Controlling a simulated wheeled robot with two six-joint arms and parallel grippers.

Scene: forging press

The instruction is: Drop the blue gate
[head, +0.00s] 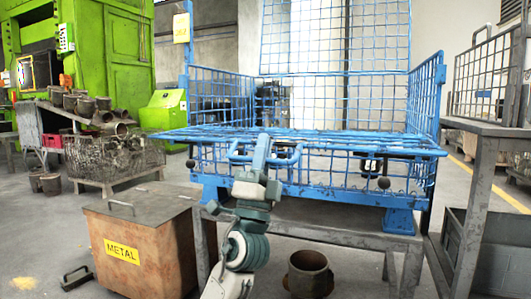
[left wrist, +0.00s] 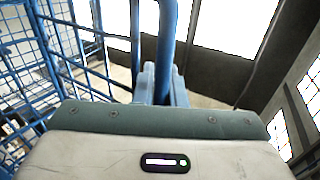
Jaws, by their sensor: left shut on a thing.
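The blue gate (head: 350,141) is a wire-mesh panel at the front of the blue mesh cage (head: 223,95). It lies nearly flat, seen almost edge-on, at about the height of the cage's lower front mesh. A blue tubular handle (head: 291,157) sticks out of its near edge. My left gripper (head: 262,155) is at the handle, left of the gate's middle, and is shut on it. In the left wrist view, the fingers (left wrist: 161,84) close around a blue bar (left wrist: 166,45). My right gripper is in neither view.
The cage stands on a grey metal table (head: 340,232). A rusty box marked METAL (head: 140,245) stands at the front left, and a rusty pot (head: 308,273) is below the table. Another table (head: 480,190) stands close on the right. A green press (head: 115,45) is at the back left.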

